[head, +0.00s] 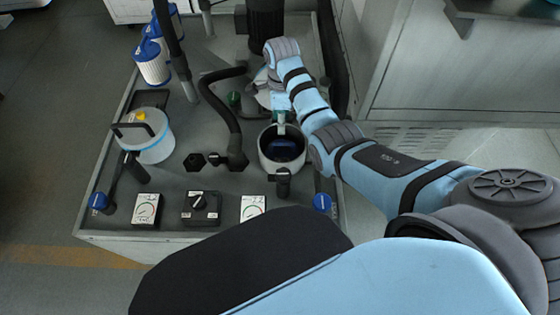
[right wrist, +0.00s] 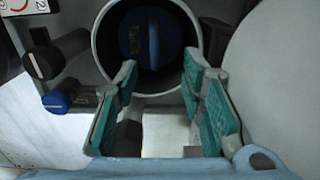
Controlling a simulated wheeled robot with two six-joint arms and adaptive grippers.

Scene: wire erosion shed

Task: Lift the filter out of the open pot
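The open pot (head: 264,157) is a pale round housing on the machine's deck, with a dark inside. The filter's dark blue top (head: 284,147) shows down in it; the rest is hidden in shadow. In the right wrist view the pot's rim (right wrist: 98,52) lies just beyond my fingers, with the blue filter top (right wrist: 172,42) inside. My right gripper (head: 281,123) is at the pot's far edge in the head view. In the right wrist view its green-padded fingers (right wrist: 160,105) are apart with nothing between them. My left gripper is not in view.
A second pot (head: 150,150) with a blue band stands closed at left. White filters with blue caps (head: 152,68) stand at the back left.

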